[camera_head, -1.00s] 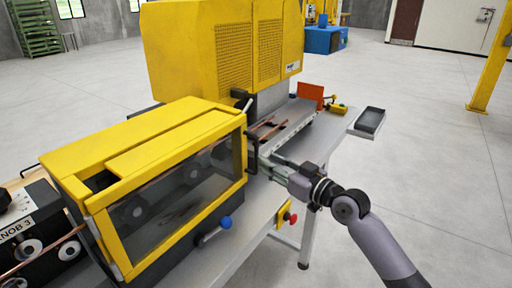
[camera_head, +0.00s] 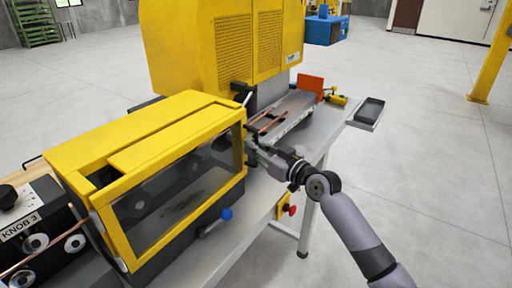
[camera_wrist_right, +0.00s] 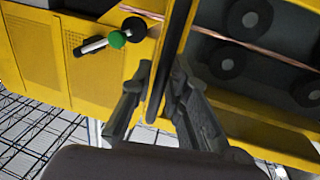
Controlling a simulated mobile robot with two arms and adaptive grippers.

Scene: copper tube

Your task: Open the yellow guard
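The yellow guard (camera_head: 82,152) is a boxy frame with a clear front window (camera_head: 170,190), at the left of the head view. It looks closed, over dark rollers. A black upright handle (camera_head: 250,147) stands at its right end. My right gripper (camera_head: 257,152) is at this handle. In the wrist view, the two fingers of my right gripper (camera_wrist_right: 160,92) stand on either side of the dark bar and look closed in on it. Rollers and a copper tube (camera_wrist_right: 255,45) show behind the guard there. My left gripper is not in view.
A tall yellow machine housing (camera_head: 215,50) stands behind. A bed with copper tubes (camera_head: 270,122) and an orange plate (camera_head: 310,84) lies to the right. A blue-knobbed lever (camera_head: 226,214) and a red knob (camera_head: 291,210) are in front. Open floor lies to the right.

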